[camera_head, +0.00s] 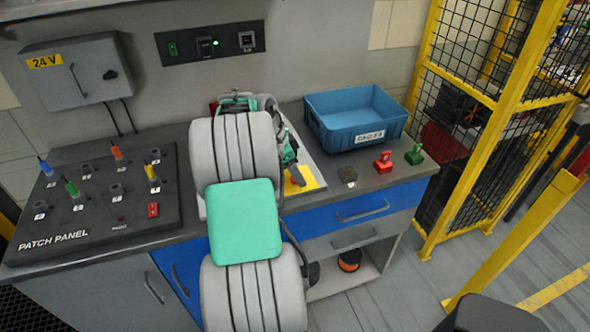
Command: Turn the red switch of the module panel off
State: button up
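A pale panel (313,161) with a yellow corner (303,181) lies on the workbench, mostly hidden behind my arm. I cannot tell if it is the module panel, and no red switch shows on its visible part. My gripper (298,174) is partly seen over its right side, dark and pointing down. Its fingers are too small and hidden to tell open from shut, or whether they touch anything. A small red rocker switch (153,209) sits on the board labelled PATCH PANEL (100,226) at the left.
The patch panel holds several coloured plugs. A blue bin (357,137) stands behind on the right. A dark block (347,176), a red block (383,162) and a green block (414,155) lie near the bench's right front. A grey 24 V box (85,80) hangs on the wall. Yellow fencing (500,110) stands right.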

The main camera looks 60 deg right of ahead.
jog(key=c, duration=1.4)
